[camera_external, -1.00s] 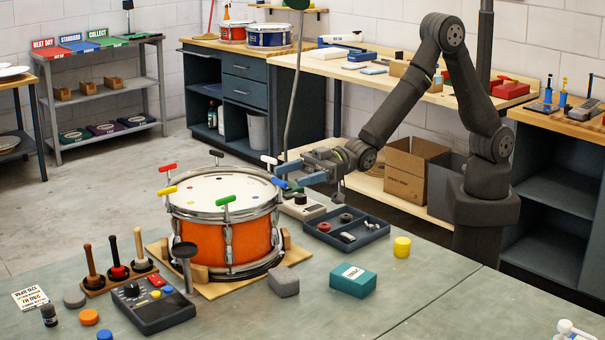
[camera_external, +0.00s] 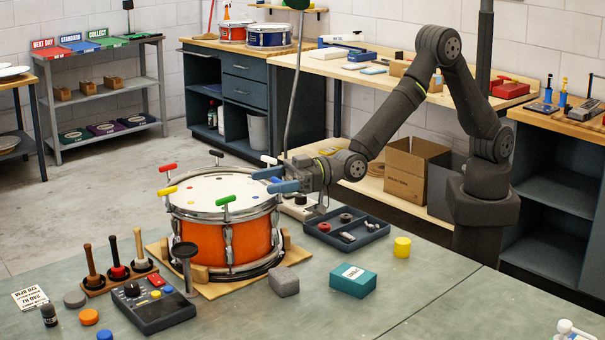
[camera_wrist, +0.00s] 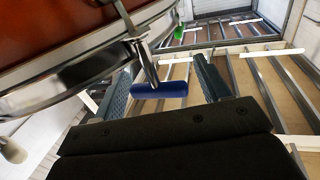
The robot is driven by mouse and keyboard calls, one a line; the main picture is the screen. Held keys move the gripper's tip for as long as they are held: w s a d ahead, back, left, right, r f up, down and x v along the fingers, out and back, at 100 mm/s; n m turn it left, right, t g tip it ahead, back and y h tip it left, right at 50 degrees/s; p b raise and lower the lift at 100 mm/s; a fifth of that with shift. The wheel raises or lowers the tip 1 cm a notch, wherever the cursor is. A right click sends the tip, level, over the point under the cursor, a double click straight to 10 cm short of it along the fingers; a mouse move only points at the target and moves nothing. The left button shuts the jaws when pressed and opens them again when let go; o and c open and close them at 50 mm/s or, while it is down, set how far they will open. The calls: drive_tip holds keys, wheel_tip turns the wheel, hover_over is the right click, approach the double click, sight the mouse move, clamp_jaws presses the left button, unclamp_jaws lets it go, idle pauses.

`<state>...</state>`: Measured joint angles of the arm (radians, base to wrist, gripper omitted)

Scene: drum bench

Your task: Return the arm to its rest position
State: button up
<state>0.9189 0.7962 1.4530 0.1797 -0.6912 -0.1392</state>
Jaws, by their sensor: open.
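My gripper (camera_external: 276,180) is beside the right rim of the orange drum (camera_external: 210,242), with its blue-grey fingers pointing left. It is open. In the wrist view, the left finger (camera_wrist: 118,97) and right finger (camera_wrist: 211,80) stand well apart. A blue T-handled key (camera_wrist: 160,90) on the drum's rim shows in the gap between them, and I cannot tell whether it touches either finger. My arm (camera_external: 400,115) is bent, reaching from its base at the right toward the drum.
Red (camera_external: 168,168), yellow (camera_external: 167,191) and green (camera_external: 226,200) keys stand on the rim. A dark parts tray (camera_external: 375,236), teal box (camera_external: 353,281), grey block (camera_external: 284,282) and yellow cylinder (camera_external: 402,247) are on the bench (camera_external: 450,285). The bench's right part is mostly clear.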

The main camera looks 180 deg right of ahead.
drive_tip(key=shift+a+m+g, duration=0.15)
drive_tip(key=shift+m+g, duration=0.15)
drive_tip(key=shift+g, duration=0.1)
drive_tip(key=v, duration=1.7)
drive_tip(key=shift+f, duration=0.4)
drive_tip(key=shift+a, duration=0.15)
